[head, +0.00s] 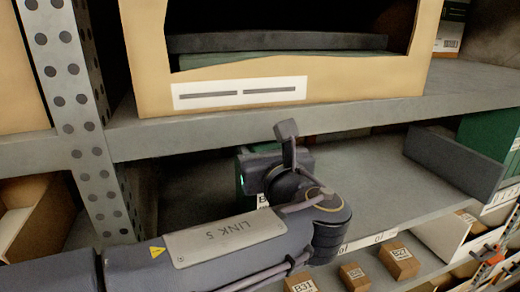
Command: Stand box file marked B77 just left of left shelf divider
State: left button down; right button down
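My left arm comes in from the left into the lower shelf bay. Its wrist and the body of the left gripper (282,172) show in the middle of the bay; the fingers are hidden behind the wrist. A dark green box file (241,172) shows just behind and left of the gripper body, mostly covered by it. A white label (262,200) on it starts with a B; the rest is hidden. I cannot tell whether the fingers hold the file. A low dark grey panel (452,165), perhaps a divider, stands at the right of the bay. My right gripper is out of view.
The shelf board (370,190) is bare between my wrist and the grey panel. A green file (490,130) stands right of the panel. A perforated upright (85,120) is on the left. A cardboard bin (280,85) sits above. Small labelled boxes (398,262) are below.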

pick_arm(q)
jog(key=shift+s, duration=0.1)
jog(key=c, duration=0.7)
grip_release()
jog(key=shift+f, duration=0.15)
jog(key=shift+r, duration=0.25)
jog(key=b+v, duration=0.2)
jog(key=v, duration=1)
jog(key=shift+b, duration=0.3)
